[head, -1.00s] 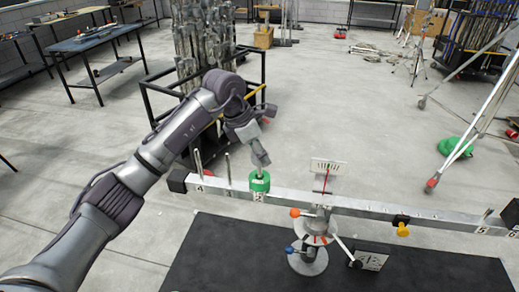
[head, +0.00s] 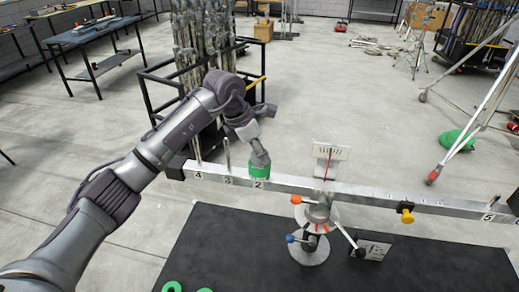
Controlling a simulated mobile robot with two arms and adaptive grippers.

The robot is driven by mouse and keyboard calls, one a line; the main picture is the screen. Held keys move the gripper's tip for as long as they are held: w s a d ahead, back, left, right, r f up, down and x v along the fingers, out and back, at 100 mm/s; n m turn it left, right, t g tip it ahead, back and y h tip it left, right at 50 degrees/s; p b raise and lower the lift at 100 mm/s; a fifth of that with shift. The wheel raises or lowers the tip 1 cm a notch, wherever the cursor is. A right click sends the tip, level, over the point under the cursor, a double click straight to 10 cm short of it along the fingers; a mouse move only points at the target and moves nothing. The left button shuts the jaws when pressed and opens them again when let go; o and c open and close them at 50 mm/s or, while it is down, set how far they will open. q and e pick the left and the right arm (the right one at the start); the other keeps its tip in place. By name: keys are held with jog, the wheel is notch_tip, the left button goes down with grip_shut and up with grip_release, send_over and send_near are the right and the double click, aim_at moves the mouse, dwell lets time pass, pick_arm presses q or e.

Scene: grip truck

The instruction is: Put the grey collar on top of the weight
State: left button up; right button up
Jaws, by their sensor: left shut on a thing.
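The green weight (head: 260,173) sits on the left arm of the balance beam (head: 340,190), at the mark numbered 2. My left gripper (head: 261,159) points down right over the weight, its tips at the weight's top. It is shut on the grey collar, which is small and mostly hidden by the fingers, so whether it touches the weight is unclear. My right gripper is not in view.
Bare upright pegs (head: 227,154) stand at marks 3 and 4. An orange-yellow piece (head: 406,215) hangs on the beam's right arm. Green rings (head: 172,287) lie on the black mat (head: 225,250) at the bottom edge. A black-framed rack (head: 160,90) stands behind my arm.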

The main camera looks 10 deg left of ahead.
pick_arm(q)
jog(key=shift+f, duration=0.3)
jog(key=o, duration=0.8)
jog(key=v, duration=1.2)
jog(key=shift+r, duration=0.1)
